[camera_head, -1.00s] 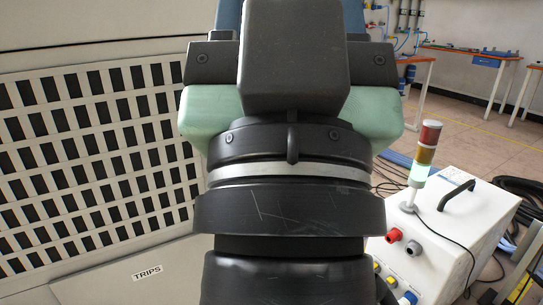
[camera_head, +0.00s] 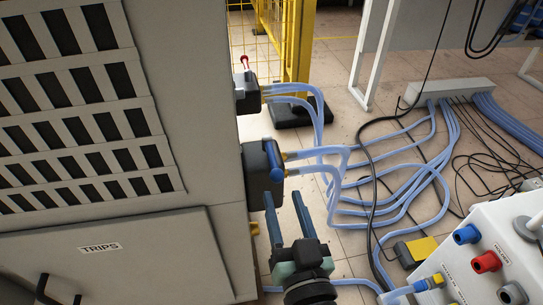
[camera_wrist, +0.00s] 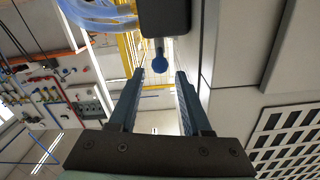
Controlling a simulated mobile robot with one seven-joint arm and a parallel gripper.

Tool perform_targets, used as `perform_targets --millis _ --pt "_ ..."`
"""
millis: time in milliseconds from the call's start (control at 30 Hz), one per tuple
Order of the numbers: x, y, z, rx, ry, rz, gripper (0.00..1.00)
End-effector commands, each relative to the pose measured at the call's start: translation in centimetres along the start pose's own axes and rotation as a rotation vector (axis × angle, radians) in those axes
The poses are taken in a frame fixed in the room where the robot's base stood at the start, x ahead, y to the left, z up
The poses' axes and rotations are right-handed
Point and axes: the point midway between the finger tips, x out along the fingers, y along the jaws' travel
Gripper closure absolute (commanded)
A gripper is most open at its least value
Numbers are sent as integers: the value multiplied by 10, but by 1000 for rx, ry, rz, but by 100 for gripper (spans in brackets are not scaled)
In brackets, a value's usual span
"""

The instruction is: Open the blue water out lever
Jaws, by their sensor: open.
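The blue lever (camera_head: 277,173) is at the end of a dark valve block (camera_head: 258,162) on the side of the big grey cabinet. In the wrist view the round-ended blue lever (camera_wrist: 159,62) hangs from the dark block (camera_wrist: 163,14), between the fingertips in the picture. My gripper (camera_head: 283,200) is open and empty, with two long blue-grey fingers pointing at the block from the near side. In the wrist view my gripper (camera_wrist: 159,78) has a wide gap between its fingers. I see no contact with the lever, and its exact depth between the fingers is unclear.
A second block with a red lever (camera_head: 244,63) sits farther along the cabinet (camera_head: 205,190). Clear blue hoses (camera_head: 330,165) run from both blocks across the floor on the right. A white box (camera_head: 490,250) with coloured sockets stands at the lower right. A yellow fence (camera_head: 290,40) is behind.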

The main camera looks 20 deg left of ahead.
Motion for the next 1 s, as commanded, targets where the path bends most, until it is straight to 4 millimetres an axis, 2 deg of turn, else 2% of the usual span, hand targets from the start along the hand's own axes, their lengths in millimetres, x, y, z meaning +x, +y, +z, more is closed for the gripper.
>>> perform_targets --millis 300,500,700,1000 --pt "62 0 -2 -6 3 -4 52" --pt "96 -1 -2 -5 2 -2 52" --pt "115 0 -2 -4 1 -1 52" --pt "120 -1 -2 -2 1 -1 52"
